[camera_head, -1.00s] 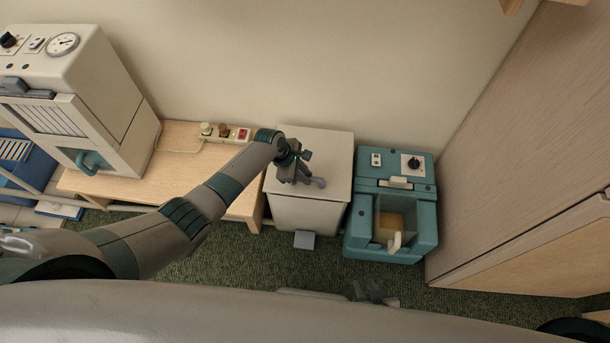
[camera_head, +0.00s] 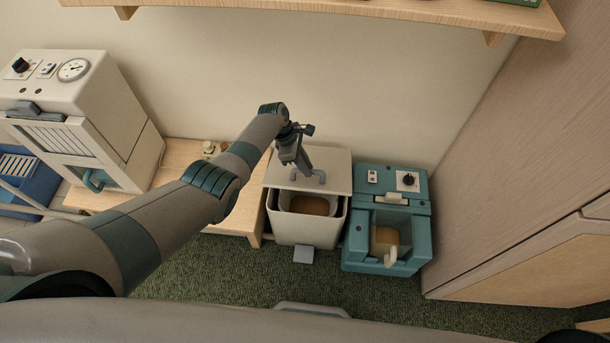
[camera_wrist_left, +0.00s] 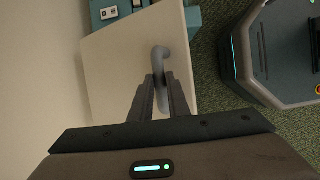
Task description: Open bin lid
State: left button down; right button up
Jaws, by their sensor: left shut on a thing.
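The white bin (camera_head: 290,231) stands on the carpet at the centre of the head view, with a grey pedal (camera_head: 303,254) at its front foot. Its flat lid (camera_head: 336,166) is partly raised, tilted up from the front. Through the gap the inner rim and a brownish inside (camera_head: 309,205) show. My left gripper (camera_head: 304,172) is shut on the grey lid handle (camera_head: 321,177). In the left wrist view my left gripper's fingers (camera_wrist_left: 159,88) close around the handle (camera_wrist_left: 162,54) on the pale lid (camera_wrist_left: 112,75). My right gripper is not in view.
A teal machine (camera_head: 412,228) stands close at the bin's right, before a wooden cabinet (camera_head: 520,200). A low wooden bench (camera_head: 235,217) with a white appliance (camera_head: 75,110) is at the left. A wall shelf (camera_head: 350,14) hangs above. Carpet in front is clear.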

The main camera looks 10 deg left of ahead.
pick_arm(q)
jog(key=w+r, duration=0.1)
jog(key=w, duration=0.1)
jog(key=w+r, duration=0.1)
jog(key=r, duration=0.1)
jog(key=shift+w+a+r, duration=0.1)
jog(key=shift+w+r, duration=0.05)
jog(key=shift+w, duration=0.25)
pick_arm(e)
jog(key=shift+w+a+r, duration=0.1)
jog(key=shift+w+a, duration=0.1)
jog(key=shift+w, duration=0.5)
pick_arm(q)
jog(key=c, duration=2)
grip_release()
jog(key=shift+c, duration=0.2)
jog(key=o, duration=0.4)
jog(key=shift+w, duration=0.1)
jog(key=shift+c, duration=0.2)
jog(key=shift+w+f, duration=0.1)
jog(key=shift+f, duration=0.1)
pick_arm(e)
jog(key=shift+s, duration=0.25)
